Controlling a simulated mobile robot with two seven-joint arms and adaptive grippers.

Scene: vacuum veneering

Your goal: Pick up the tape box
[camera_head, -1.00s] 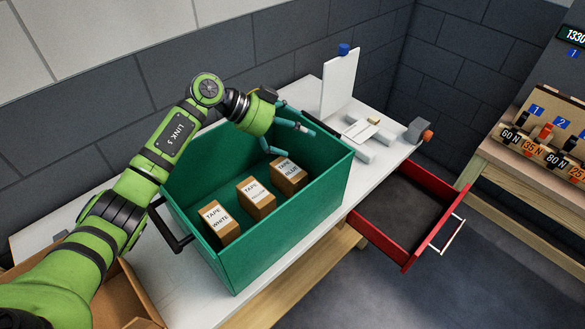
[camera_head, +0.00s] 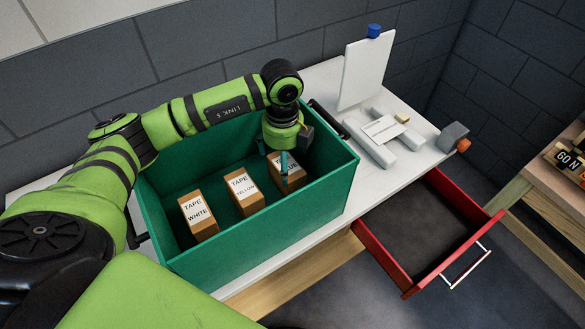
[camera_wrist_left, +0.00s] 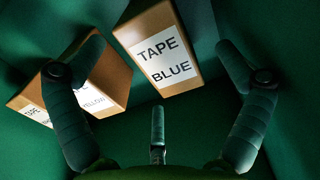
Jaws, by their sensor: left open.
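Three brown tape boxes stand in a row in the green crate (camera_head: 255,246). The white-tape box (camera_head: 198,217) is at the left, the yellow-tape box (camera_head: 244,192) in the middle, and the blue-tape box (camera_head: 291,180) at the right. My left gripper (camera_head: 280,160) points down into the crate over the blue-tape box and partly hides it. In the left wrist view the open, empty gripper fingers (camera_wrist_left: 158,105) spread below the blue-tape box (camera_wrist_left: 162,50), with the yellow-tape box (camera_wrist_left: 107,82) behind the left finger. My right gripper is not in view.
The crate stands on a white table (camera_head: 325,85). Right of it are an upright white board (camera_head: 366,72), pale blocks (camera_head: 370,145) and a grey block with an orange knob (camera_head: 453,137). An open red drawer (camera_head: 412,277) juts out at the front right.

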